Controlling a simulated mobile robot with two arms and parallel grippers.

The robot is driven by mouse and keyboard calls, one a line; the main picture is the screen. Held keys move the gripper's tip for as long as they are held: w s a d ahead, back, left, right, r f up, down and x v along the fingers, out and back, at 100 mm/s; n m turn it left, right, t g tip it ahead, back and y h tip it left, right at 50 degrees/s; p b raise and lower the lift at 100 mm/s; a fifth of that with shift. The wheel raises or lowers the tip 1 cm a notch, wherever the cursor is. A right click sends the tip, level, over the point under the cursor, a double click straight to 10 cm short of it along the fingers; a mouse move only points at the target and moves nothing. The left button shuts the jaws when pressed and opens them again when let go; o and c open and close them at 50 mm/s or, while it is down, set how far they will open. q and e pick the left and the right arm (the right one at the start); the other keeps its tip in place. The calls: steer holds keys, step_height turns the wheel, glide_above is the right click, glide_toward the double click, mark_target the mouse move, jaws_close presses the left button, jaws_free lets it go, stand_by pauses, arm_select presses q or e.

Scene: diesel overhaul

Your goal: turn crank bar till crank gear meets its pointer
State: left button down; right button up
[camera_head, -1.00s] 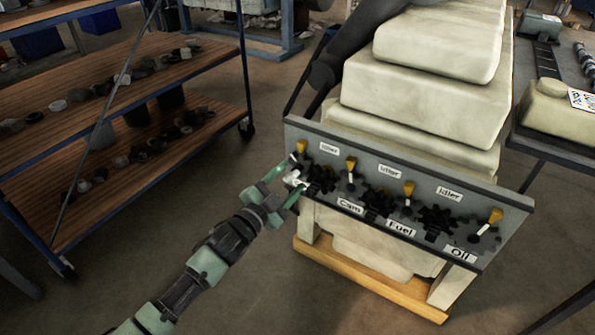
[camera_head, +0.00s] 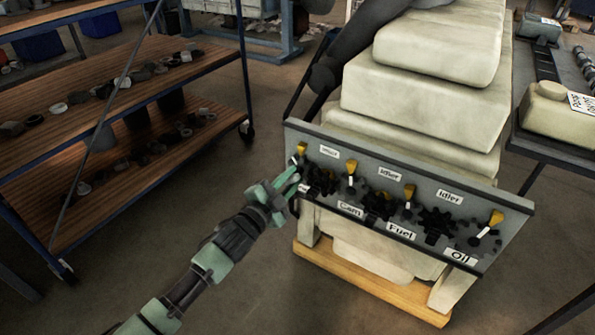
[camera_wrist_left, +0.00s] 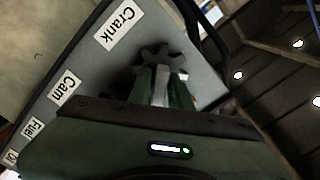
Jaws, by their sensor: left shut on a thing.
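My left gripper (camera_head: 291,179) is at the left end of the grey gear panel (camera_head: 345,212), shut on the crank bar. In the left wrist view the bar (camera_wrist_left: 161,88) shows as a pale grey piece between the green fingers. A dark toothed gear (camera_wrist_left: 160,58), near the Crank label (camera_wrist_left: 118,27), sits just beyond the fingertips; I take it as the crank gear. In the head view the gripper hides most of it. A yellow-tipped pointer (camera_head: 302,148) stands just above the gripper. I cannot tell whether the gear's mark meets it. My right gripper is not in view.
More dark gears (camera_head: 437,221) and yellow pointers (camera_head: 409,190) line the panel, with Cam, Fuel, Oil and Idler labels. The pale engine block (camera_head: 430,95) stands behind on a wooden base (camera_head: 370,280). A parts shelf (camera_head: 190,60) is at left; floor between is clear.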

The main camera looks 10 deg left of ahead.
arm_select(q)
steer(key=shift+m, duration=0.7)
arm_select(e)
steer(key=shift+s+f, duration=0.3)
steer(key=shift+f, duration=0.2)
arm_select(q)
steer(key=m, duration=0.3)
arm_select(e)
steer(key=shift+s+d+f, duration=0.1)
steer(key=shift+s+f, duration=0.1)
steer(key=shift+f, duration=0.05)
arm_select(q)
steer(key=m, duration=0.3)
steer(key=c, duration=1)
jaws_free()
steer(key=shift+o, duration=0.2)
